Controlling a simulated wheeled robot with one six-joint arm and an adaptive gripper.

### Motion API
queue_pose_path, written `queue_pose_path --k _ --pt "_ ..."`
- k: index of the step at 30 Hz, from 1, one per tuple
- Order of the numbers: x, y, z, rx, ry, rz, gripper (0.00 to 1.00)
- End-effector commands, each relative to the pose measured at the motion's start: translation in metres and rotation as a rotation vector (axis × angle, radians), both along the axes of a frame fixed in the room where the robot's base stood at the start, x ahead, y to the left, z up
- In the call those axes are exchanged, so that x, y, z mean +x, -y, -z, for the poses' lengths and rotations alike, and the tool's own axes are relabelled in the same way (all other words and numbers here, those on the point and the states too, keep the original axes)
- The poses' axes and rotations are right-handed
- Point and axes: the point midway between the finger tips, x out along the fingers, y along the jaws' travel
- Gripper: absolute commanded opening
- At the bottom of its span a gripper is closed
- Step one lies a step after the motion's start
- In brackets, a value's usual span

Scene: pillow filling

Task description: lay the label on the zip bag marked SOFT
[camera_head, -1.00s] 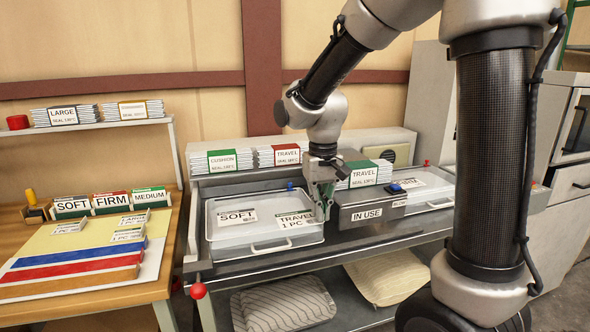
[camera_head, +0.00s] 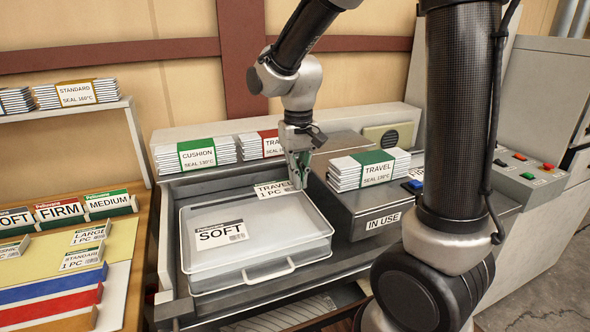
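The zip bag marked SOFT (camera_head: 207,262) is a clear, pale, flat bag with a handle at its front; it lies on the grey bench. My gripper points down, closed on the label, with the contact partly hidden.
A grey sealer marked IN USE (camera_head: 383,220), topped by a TRAVEL stack (camera_head: 370,170), stands close to the right of my gripper. CUSHION bags (camera_head: 196,155) sit on the ledge behind. A table with labels and coloured strips (camera_head: 55,290) is at left.

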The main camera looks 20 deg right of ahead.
Motion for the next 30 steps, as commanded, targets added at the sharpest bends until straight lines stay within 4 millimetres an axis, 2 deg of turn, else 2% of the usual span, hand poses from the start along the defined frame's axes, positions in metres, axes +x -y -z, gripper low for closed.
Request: queue_pose_path --k 15,21,30 --pt "-0.001 0.0 0.061 -0.001 -0.003 0.0 0.0" --pt "-0.001 0.0 0.074 -0.001 -0.002 0.0 0.0" --pt "0.0 0.0 0.076 0.0 0.0 0.0 0.0"
